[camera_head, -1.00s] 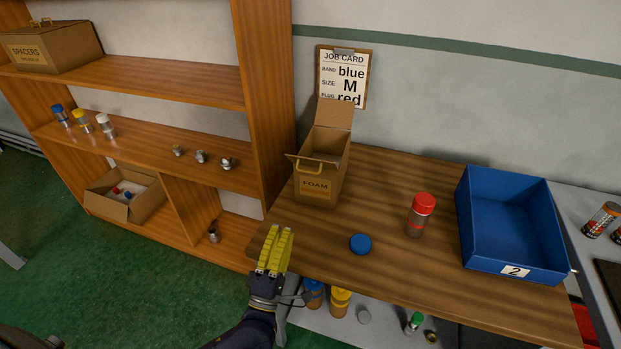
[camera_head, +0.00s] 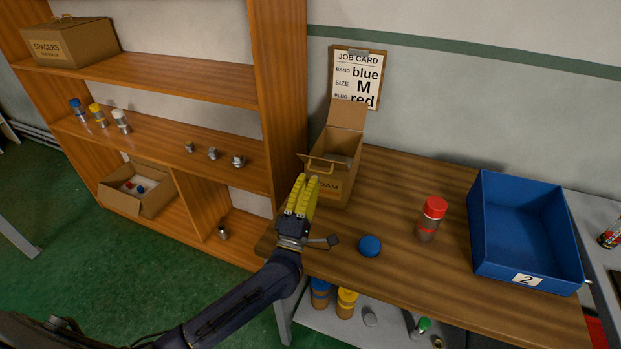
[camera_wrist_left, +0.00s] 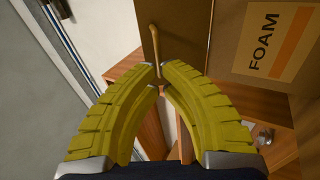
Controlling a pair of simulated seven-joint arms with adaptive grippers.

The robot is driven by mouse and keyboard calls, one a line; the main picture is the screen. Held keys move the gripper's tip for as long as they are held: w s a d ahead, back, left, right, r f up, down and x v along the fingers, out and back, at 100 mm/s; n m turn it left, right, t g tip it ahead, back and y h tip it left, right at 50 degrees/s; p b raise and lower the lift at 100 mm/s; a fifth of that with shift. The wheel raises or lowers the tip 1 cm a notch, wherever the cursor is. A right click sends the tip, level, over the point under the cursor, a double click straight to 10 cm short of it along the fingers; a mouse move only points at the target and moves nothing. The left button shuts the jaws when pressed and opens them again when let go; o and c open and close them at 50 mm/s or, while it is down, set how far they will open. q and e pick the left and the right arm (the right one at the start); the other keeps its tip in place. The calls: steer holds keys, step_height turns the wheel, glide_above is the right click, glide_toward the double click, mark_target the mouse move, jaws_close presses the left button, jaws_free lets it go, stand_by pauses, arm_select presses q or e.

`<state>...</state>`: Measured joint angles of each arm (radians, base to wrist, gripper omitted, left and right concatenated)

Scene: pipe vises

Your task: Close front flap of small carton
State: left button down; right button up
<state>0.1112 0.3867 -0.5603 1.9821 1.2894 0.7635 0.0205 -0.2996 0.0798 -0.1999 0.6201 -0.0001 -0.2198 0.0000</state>
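The small carton (camera_head: 340,188) marked FOAM stands on the wooden bench with its top open and its back flap (camera_head: 347,114) upright. Its front flap (camera_head: 312,159) sticks outward, with a brass-coloured handle (camera_head: 326,163) at the front. The handle also shows in the left wrist view (camera_wrist_left: 155,40), beside the FOAM label (camera_wrist_left: 275,40). My left gripper (camera_head: 306,180) is in front of the carton, just below the flap and handle, hiding part of the label. Its yellow fingertips (camera_wrist_left: 159,72) come together close to the handle's end; contact is unclear. My right gripper is out of view.
A blue cap (camera_head: 369,246), a red-lidded jar (camera_head: 431,218) and a blue bin (camera_head: 527,279) are to the right on the bench. A wooden shelf unit (camera_head: 281,80) stands at left. A job card (camera_head: 356,80) hangs behind the carton.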

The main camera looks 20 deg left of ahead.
arm_select(q)
steer(key=shift+w+r, duration=0.25)
steer(key=shift+w, duration=0.25)
